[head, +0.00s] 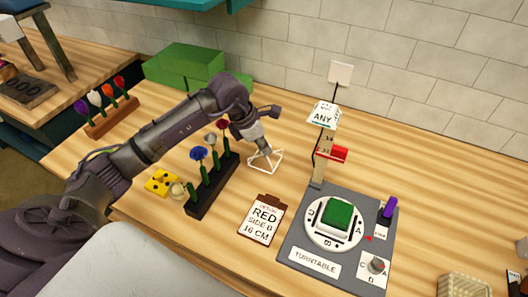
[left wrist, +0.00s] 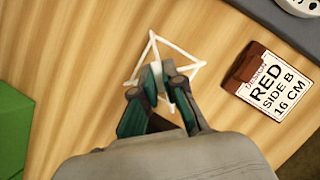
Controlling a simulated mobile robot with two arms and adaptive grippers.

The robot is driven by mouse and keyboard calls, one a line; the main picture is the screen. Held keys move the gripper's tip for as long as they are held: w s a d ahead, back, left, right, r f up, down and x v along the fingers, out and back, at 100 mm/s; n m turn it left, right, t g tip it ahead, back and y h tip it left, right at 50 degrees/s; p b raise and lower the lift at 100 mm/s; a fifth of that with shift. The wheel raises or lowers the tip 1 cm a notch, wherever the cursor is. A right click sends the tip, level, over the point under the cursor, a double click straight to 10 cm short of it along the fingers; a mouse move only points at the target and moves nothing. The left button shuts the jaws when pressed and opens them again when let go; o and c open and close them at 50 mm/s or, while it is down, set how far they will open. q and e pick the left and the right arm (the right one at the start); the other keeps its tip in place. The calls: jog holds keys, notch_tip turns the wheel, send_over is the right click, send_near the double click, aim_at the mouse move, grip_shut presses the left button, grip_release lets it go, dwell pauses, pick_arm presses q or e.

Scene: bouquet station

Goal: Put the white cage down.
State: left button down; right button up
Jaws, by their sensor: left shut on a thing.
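The white cage (head: 281,160) is a small open wire frame at the middle of the wooden table. It also shows in the left wrist view (left wrist: 178,48), with its wires spreading out around my fingertips. My left gripper (head: 264,148) points down at it and is shut on its upper part. In the left wrist view the two fingers (left wrist: 160,85) close on a pale piece at the cage's middle and hide part of its near side. The cage's base is at or just above the tabletop; I cannot tell if it touches. My right gripper is not in view.
A dark rack (head: 213,189) with several flowers stands left of the cage. A clipboard card reading RED SIDE B 16 CM (head: 263,220) lies in front. The grey turntable board (head: 293,247) and a post with signs are to the right. The table behind the cage looks clear.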

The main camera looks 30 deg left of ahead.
pick_arm(q)
notch_tip(320, 180, down, 2)
jog(key=shift+f+p, duration=0.2)
jog(key=shift+p, duration=0.15)
jog(key=shift+f, duration=0.4)
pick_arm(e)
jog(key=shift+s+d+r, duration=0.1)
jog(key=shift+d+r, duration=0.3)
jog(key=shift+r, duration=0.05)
pick_arm(q)
jog(key=shift+f, duration=0.1)
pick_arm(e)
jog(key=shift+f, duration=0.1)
pick_arm(q)
jog(key=c, duration=1.7)
grip_release()
jog(key=o, duration=0.4)
jog(key=shift+o, duration=0.2)
